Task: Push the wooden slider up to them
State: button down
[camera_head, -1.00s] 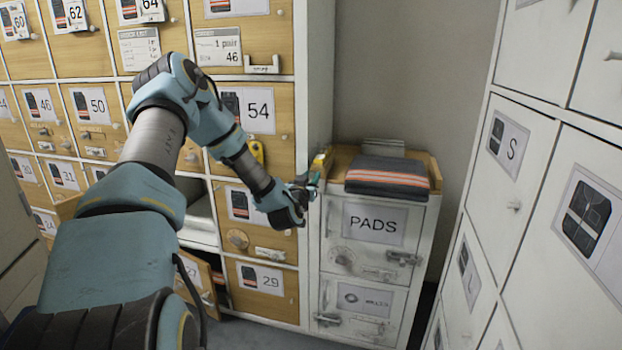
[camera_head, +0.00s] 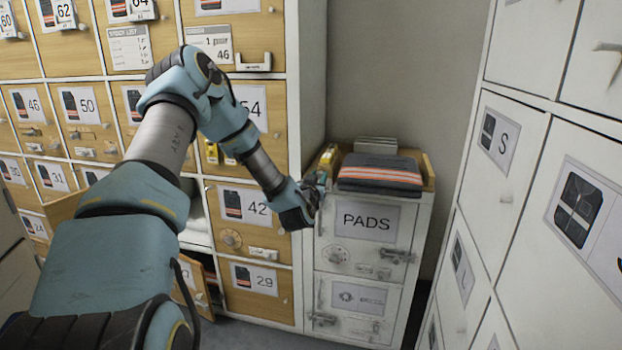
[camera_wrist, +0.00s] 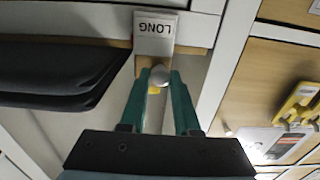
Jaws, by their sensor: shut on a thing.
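My gripper (camera_head: 320,184) is at the left front edge of the PADS cabinet's wooden top. Just beyond the knob is a small wooden piece (camera_wrist: 146,65), which may be the slider, beside a pale plate marked LONG (camera_wrist: 155,33). Dark folded garments (camera_wrist: 50,72) lie left of the fingers, with a gap between. In the head view the folded grey garments with orange stripes (camera_head: 380,172) rest on the cabinet top. My gripper partly hides the slider area there.
The PADS cabinet (camera_head: 366,221) has latches on its front. The wooden tray edge (camera_head: 428,172) bounds the garments at right. Numbered wooden drawers (camera_head: 245,204) stand at left, one partly open. White lockers (camera_head: 505,165) stand at right. A yellow item (camera_wrist: 298,103) shows at the wrist view's right.

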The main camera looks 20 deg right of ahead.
jog(key=c, duration=0.7)
grip_release()
jog(key=shift+o, duration=0.2)
jog(key=b+v, duration=0.1)
jog(key=v, duration=1)
jog(key=shift+d, duration=0.1)
